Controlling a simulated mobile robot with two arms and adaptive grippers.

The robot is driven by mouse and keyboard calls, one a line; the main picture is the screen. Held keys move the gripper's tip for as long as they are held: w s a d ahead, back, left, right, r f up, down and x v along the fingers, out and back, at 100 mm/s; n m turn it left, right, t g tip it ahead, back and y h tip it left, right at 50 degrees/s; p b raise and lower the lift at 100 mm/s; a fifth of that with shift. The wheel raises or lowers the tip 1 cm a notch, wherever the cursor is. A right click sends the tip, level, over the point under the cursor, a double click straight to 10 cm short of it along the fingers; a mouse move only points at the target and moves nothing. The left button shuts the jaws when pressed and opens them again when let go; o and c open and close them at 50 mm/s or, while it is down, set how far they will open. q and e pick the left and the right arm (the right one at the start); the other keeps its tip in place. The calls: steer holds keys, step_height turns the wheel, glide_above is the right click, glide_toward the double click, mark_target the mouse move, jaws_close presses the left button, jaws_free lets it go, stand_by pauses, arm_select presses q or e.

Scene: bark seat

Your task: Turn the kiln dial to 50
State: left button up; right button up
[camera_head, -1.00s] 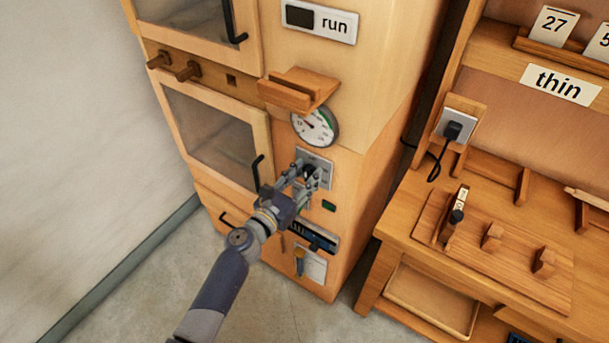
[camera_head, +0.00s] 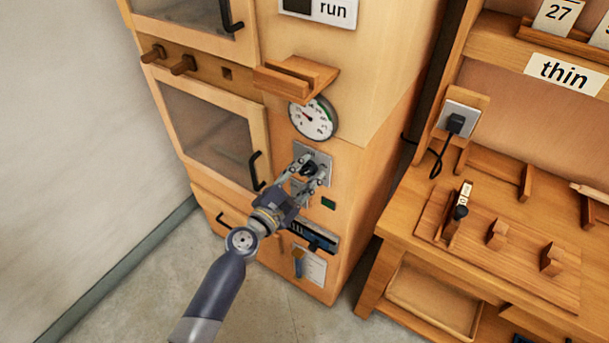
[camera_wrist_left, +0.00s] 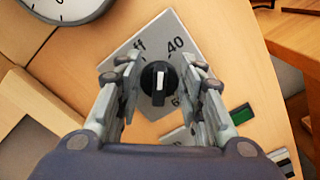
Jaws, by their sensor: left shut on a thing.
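The kiln (camera_head: 370,130) is a tall wooden cabinet. Its black dial (camera_wrist_left: 159,82) has a white pointer line and sits on a grey plate (camera_wrist_left: 187,62). In the left wrist view the plate reads "ff", "40" and a partly covered "6". The white line runs nearly upright in that view; which mark it points at is hard to tell. In the head view the fingers hide much of the dial and plate. My right gripper is in neither view.
A round gauge (camera_head: 313,118) and a wooden ledge (camera_head: 297,76) are above the dial. A green block (camera_head: 328,203) is below right of it. A black door handle (camera_head: 256,170) is close on the left. A wooden workbench (camera_head: 400,222) stands at right.

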arm_select(q)
steer(key=shift+d+f+m+b, duration=0.1)
steer(key=shift+f+m+b, duration=0.25)
steer(key=shift+m, duration=2.25)
steer(key=shift+a+f+m+b, duration=0.1)
steer(key=shift+m+b, duration=0.4)
steer(key=shift+m, duration=2.1)
steer(key=shift+d+f+m+b, duration=0.1)
steer(key=shift+f+m+b, duration=0.25)
steer(key=shift+m, duration=2.25)
steer(key=shift+r, duration=0.1)
steer(key=o, duration=0.9)
steer(key=shift+o, duration=0.2)
steer(key=shift+s, duration=0.1)
steer(key=v, duration=1.2)
